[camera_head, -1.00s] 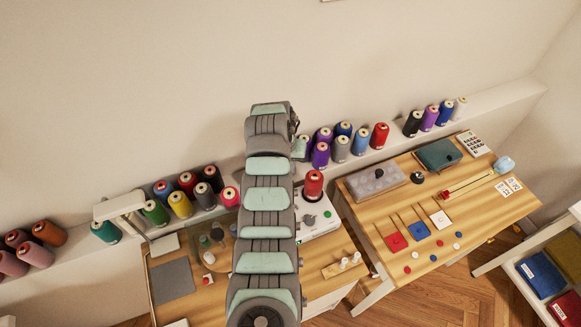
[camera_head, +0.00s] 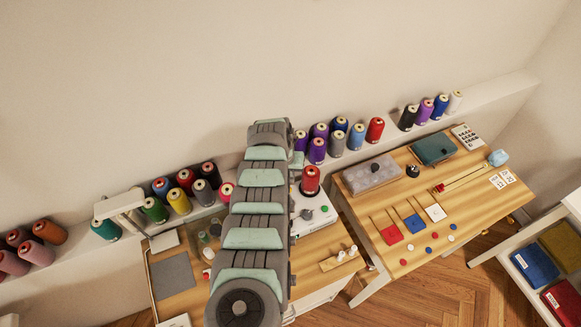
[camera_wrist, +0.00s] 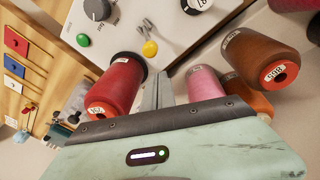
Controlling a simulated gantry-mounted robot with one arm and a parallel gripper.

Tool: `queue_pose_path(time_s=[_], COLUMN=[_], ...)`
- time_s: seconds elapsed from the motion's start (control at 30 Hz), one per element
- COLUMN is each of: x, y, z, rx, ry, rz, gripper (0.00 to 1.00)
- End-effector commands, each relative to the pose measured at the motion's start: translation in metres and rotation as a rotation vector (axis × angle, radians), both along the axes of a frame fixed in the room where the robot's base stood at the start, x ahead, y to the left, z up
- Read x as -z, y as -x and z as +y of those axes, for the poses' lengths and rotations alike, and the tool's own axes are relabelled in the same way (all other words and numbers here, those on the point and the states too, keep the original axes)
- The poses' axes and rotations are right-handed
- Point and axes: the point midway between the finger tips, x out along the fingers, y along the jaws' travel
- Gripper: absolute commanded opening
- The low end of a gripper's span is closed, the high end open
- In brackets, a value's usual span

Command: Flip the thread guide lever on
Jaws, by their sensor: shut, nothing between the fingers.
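In the wrist view my gripper (camera_wrist: 158,85) is shut and empty, its narrow grey fingers pointing at a white machine panel (camera_wrist: 165,18). The panel carries a grey knob (camera_wrist: 97,9), a green button (camera_wrist: 83,40), a yellow button (camera_wrist: 150,48) and part of a white dial. A small grey piece (camera_wrist: 147,28) stands beside the yellow button, just beyond my fingertips; I cannot tell for sure whether it is the thread guide lever or how it is set. In the head view my arm hides my gripper and part of the white machine (camera_head: 318,219).
A red spool (camera_wrist: 116,85) stands close to the left of my fingers in the wrist view. Pink (camera_wrist: 207,84) and brown (camera_wrist: 262,60) spools are close on the right. A second table (camera_head: 455,210) with cards and buttons stands to the right in the head view.

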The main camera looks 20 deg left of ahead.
Motion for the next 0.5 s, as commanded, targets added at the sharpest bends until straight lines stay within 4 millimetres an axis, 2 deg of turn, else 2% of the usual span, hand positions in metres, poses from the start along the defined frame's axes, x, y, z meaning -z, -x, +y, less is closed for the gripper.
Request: queue_pose_path(time_s=[0.07, 0.13, 0.5], x=[-0.008, -0.003, -0.004], y=[0.006, 0.007, 0.020], z=[-0.001, -0.002, -0.005], rx=[-0.001, 0.000, 0.001], ry=[0.004, 0.002, 0.002], rz=[0.001, -0.001, -0.002], gripper=[0.00, 0.00, 0.00])
